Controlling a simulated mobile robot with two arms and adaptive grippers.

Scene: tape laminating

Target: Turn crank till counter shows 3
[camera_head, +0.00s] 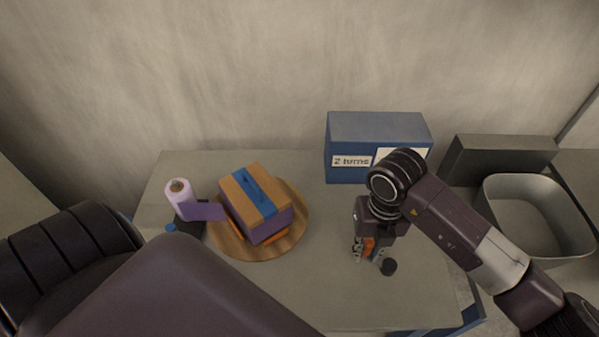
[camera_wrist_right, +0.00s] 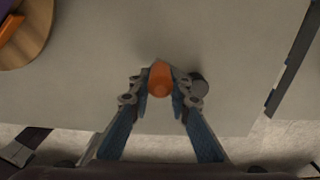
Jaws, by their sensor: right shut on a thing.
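A blue counter box (camera_head: 342,168) stands at the back of the table, and its label (camera_head: 352,160) reads "2 turns". A second white label (camera_head: 388,153) beside it is partly covered by my right arm. My right gripper (camera_head: 367,248) points down in front of the box, shut on an orange knob (camera_head: 369,243). In the right wrist view, the orange knob (camera_wrist_right: 160,78) sits between the two fingertips (camera_wrist_right: 160,88). A dark round piece (camera_head: 390,267) is close beside the fingers; whether it belongs to the crank I cannot tell. My left gripper is not visible.
A purple-and-orange box with blue tape (camera_head: 257,200) sits on a round wooden turntable (camera_head: 295,232). A purple tape roll (camera_head: 180,198) stands left of it with a strip reaching the box. A grey bin (camera_head: 520,190) stands at right. The table middle is clear.

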